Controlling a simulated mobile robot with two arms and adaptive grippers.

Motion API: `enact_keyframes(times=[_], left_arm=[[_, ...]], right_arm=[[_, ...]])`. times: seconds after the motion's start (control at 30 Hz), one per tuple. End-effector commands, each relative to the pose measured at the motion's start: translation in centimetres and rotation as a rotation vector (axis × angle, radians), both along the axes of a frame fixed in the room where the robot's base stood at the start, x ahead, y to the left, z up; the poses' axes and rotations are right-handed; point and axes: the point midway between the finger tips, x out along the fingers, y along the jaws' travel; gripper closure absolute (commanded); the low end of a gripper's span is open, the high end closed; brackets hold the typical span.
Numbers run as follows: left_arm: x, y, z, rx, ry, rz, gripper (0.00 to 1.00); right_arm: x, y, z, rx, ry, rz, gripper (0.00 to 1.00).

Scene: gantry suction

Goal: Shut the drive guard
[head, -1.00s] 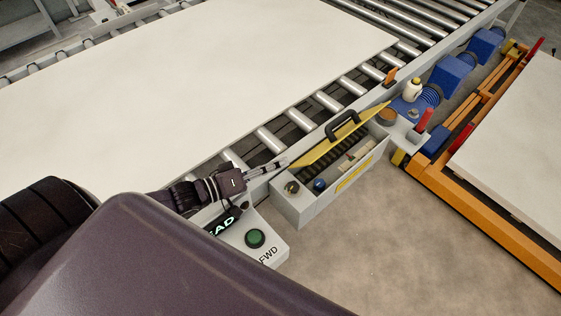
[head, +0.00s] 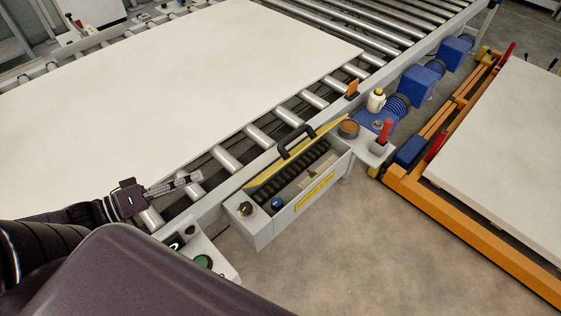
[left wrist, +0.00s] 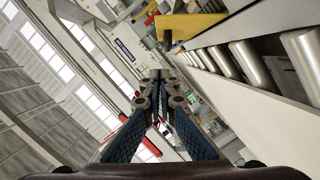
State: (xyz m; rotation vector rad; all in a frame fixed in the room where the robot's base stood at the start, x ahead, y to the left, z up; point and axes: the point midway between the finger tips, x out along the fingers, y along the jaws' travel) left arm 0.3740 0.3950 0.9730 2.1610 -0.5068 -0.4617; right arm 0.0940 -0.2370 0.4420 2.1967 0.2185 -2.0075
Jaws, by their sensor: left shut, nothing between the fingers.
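The drive guard is a yellow lid (head: 264,175) with a black handle (head: 296,141), standing raised along the back edge of a grey box (head: 263,231). The box is open at the top and a dark chain or ribbed strip (head: 300,168) shows inside it. In the left wrist view a yellow panel (left wrist: 190,24), which looks like the lid, is near the top. My left gripper (head: 198,178) is shut and empty, left of the lid and apart from it, over the conveyor's edge. Its fingers (left wrist: 160,76) meet in the left wrist view. My right gripper is not in view.
A roller conveyor (head: 226,159) with a large pale board (head: 170,80) runs behind the box. A control box with a green button (head: 203,261) stands left of it. A red-handled part (head: 385,131), a white bottle (head: 376,100) and an orange frame (head: 470,235) are to the right. Floor in front is clear.

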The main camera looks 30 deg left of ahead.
Motion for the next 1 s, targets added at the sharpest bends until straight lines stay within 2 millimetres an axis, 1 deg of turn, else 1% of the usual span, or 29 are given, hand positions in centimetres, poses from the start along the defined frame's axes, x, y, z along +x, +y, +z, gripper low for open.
enact_keyframes(times=[0.03, 0.13, 0.27, 0.53, 1.0], left_arm=[[-0.3, 0.1, -0.1, -0.001, 0.003, -0.006, 1.0], [-0.3, 0.2, 0.1, -0.002, 0.0, -0.011, 1.0], [0.7, -0.4, 0.0, -0.003, -0.003, -0.012, 1.0], [4.3, -2.5, -0.6, -0.003, -0.006, -0.012, 1.0], [9.6, -5.8, -1.5, -0.001, -0.004, -0.012, 1.0]], right_arm=[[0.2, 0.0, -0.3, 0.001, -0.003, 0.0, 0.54], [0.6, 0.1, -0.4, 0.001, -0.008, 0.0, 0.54], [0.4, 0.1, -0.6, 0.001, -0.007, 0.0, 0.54], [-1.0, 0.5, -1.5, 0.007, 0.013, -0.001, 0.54], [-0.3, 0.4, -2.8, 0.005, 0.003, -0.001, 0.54]])
